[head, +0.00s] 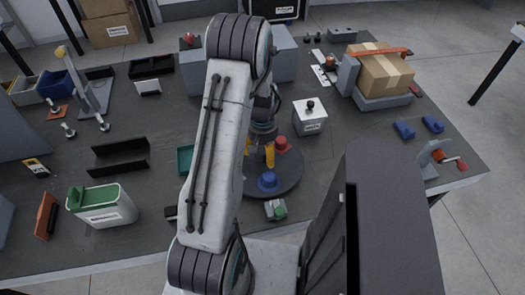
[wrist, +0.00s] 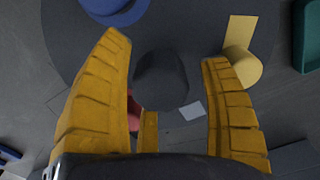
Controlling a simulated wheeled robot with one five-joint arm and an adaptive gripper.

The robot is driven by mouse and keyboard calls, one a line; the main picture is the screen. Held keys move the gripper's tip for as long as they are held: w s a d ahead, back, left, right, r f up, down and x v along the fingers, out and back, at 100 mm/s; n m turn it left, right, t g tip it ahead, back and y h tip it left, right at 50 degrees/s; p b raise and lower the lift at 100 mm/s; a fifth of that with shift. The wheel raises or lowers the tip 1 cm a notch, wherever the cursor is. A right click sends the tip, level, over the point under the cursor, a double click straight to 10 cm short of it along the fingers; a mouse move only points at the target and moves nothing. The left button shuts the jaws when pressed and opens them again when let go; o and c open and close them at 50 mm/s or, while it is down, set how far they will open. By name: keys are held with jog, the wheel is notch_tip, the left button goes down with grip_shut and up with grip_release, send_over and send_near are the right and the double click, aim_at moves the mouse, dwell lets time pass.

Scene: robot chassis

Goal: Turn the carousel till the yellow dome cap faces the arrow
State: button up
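The dark round carousel (head: 290,178) stands on the table, partly hidden by my arm. It bears a blue cap (head: 268,181) at the front and a red cap (head: 283,144) at the back right. In the wrist view, the yellow dome cap (wrist: 242,68) is just outside the right finger, with a flat yellow strip beside it. The blue cap (wrist: 112,8) is at the top left. A dark central knob (wrist: 160,80) lies between the spread fingers of my gripper (wrist: 165,50), which is open. Contact cannot be told. I cannot make out the arrow for certain.
A small grey block with a green top (head: 276,209) sits in front of the carousel. A white box with a black knob (head: 310,116) stands behind right, and a green tray (head: 185,160) lies left. A dark tall panel (head: 385,220) blocks the front right.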

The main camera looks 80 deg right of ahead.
jog(key=c, duration=1.3)
